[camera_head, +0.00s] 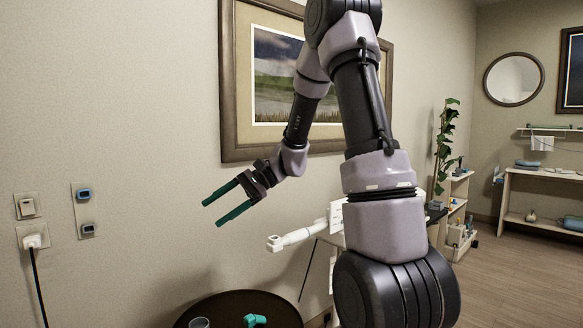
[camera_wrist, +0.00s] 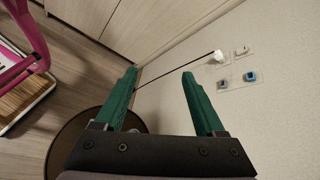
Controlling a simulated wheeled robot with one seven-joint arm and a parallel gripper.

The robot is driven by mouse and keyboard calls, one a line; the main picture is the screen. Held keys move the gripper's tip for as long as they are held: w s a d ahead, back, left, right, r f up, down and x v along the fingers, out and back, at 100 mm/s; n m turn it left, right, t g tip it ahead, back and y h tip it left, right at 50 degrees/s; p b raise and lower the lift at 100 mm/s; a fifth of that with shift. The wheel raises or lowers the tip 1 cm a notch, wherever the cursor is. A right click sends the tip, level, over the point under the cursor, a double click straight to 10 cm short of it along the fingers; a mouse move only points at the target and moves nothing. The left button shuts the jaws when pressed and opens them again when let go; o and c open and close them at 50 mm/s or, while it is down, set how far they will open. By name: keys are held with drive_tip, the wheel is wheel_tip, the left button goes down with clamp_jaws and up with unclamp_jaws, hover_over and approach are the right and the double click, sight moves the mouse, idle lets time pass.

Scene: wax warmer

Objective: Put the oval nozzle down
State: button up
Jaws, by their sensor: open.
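My gripper (camera_head: 212,214) has two green fingers, spread apart and empty, held in the air in front of the wall. It also shows in the wrist view (camera_wrist: 158,73), with nothing between the fingers. A small teal piece (camera_head: 255,320) lies on a dark round table (camera_head: 275,303) at the bottom of the head view, below my gripper and well apart from it. I cannot tell whether this piece is the oval nozzle. No other nozzle can be made out. The table's brown top also shows in the wrist view (camera_wrist: 72,140), partly hidden behind my gripper.
A grey cup (camera_head: 199,323) stands on the round table, cut by the frame edge. A white plug (camera_head: 33,241) with a black cord sits in the wall at left. A white bar-like device (camera_head: 290,238) juts out right of my gripper. A pink-framed object (camera_wrist: 30,55) is at left.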

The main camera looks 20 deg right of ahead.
drive_tip(key=s+d+r+n+t+h, duration=0.2)
drive_tip(key=s+d+r+t+h, duration=0.2)
drive_tip(key=s, duration=0.4)
drive_tip(key=s+d+r+n+t+h, duration=0.2)
drive_tip(key=s+d+r+t+h, duration=0.1)
drive_tip(key=s+d+r+h, duration=0.3)
drive_tip(key=s+d+r, duration=0.2)
drive_tip(key=s, duration=0.1)
drive_tip(key=shift+s+r+n+t, duration=0.2)
drive_tip(key=shift+s+n+t, duration=0.1)
drive_tip(key=shift+n+t, duration=0.1)
